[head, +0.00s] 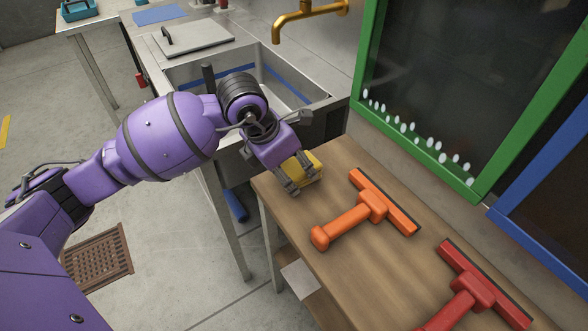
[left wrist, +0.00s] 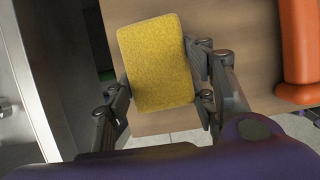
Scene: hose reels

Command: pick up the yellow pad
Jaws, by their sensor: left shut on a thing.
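The yellow pad (head: 309,172) is at the near left corner of the wooden table (head: 350,274). My left gripper (head: 290,180) is shut on it, coming down from above. In the left wrist view the yellow pad (left wrist: 158,64) sits between the two fingers of the left gripper (left wrist: 160,100), one on each side. I cannot tell if the pad still touches the table. My right gripper is not in view.
An orange squeegee (head: 366,212) and a red squeegee (head: 473,290) lie on the table to the right of the pad. A metal sink (head: 190,73) with a brass tap (head: 308,14) stands behind. Green-framed (head: 433,181) and blue-framed (head: 540,255) panels stand along the back right.

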